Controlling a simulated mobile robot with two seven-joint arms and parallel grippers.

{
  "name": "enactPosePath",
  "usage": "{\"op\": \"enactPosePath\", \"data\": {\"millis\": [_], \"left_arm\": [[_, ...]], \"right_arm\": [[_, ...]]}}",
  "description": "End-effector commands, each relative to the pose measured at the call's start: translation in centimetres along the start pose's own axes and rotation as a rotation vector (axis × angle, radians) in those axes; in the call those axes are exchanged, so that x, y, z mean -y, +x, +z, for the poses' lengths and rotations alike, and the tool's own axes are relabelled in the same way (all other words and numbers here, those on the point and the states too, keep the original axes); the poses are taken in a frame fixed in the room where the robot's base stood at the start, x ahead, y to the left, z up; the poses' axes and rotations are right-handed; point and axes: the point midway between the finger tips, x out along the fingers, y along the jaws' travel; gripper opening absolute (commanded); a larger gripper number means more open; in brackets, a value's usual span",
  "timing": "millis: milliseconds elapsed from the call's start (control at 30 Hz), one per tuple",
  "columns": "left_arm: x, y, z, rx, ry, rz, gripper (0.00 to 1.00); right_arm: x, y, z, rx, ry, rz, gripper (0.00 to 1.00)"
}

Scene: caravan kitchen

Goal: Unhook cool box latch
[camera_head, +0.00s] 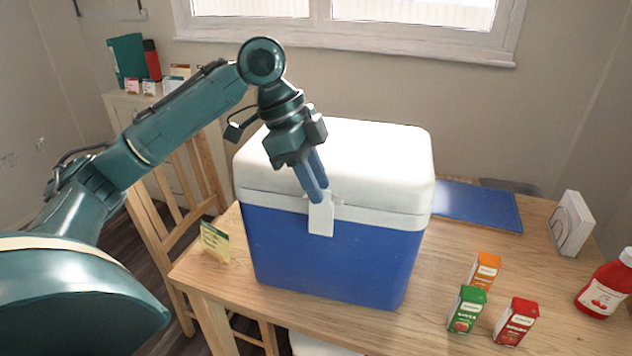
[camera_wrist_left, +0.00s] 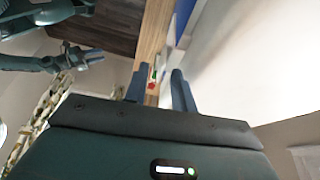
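The cool box (camera_head: 325,255) has a blue body and a white lid (camera_head: 375,150), which is down. It stands on the wooden table. Its white latch (camera_head: 320,218) lies flat against the front, across the seam between lid and body. My left gripper (camera_head: 314,190) points down at the latch from above, fingertips at its upper edge; I cannot tell whether they touch it. In the left wrist view, a gap shows between its two blue fingers (camera_wrist_left: 160,88), with nothing held in it. A teal arm part, apparently my right gripper (camera_wrist_left: 75,58), shows small at upper left there.
Juice cartons in orange (camera_head: 484,270), green (camera_head: 467,308) and red (camera_head: 515,321) stand right of the box, near a ketchup bottle (camera_head: 606,287). A small card (camera_head: 214,243) stands at the table's left edge. A blue mat (camera_head: 478,205) lies behind right. A wooden chair (camera_head: 180,190) is left.

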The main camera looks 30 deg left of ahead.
Motion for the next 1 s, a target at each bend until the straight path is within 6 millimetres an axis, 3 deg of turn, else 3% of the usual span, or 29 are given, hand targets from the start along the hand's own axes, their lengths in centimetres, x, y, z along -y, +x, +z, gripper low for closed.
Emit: {"op": "enactPosePath", "data": {"millis": [333, 667, 1000], "left_arm": [[-0.02, 0.40, -0.02, 0.000, 0.001, 0.000, 0.26], [-0.01, 0.38, -0.02, 0.000, 0.001, 0.000, 0.00], [-0.01, 0.36, -0.01, 0.000, 0.000, 0.000, 0.00]], "right_arm": [[-0.01, -0.01, -0.01, -0.001, 0.002, 0.000, 0.36], [-0.04, -0.02, -0.01, 0.000, 0.001, 0.001, 0.36], [-0.06, -0.02, 0.00, 0.000, 0.001, 0.001, 0.36]]}}
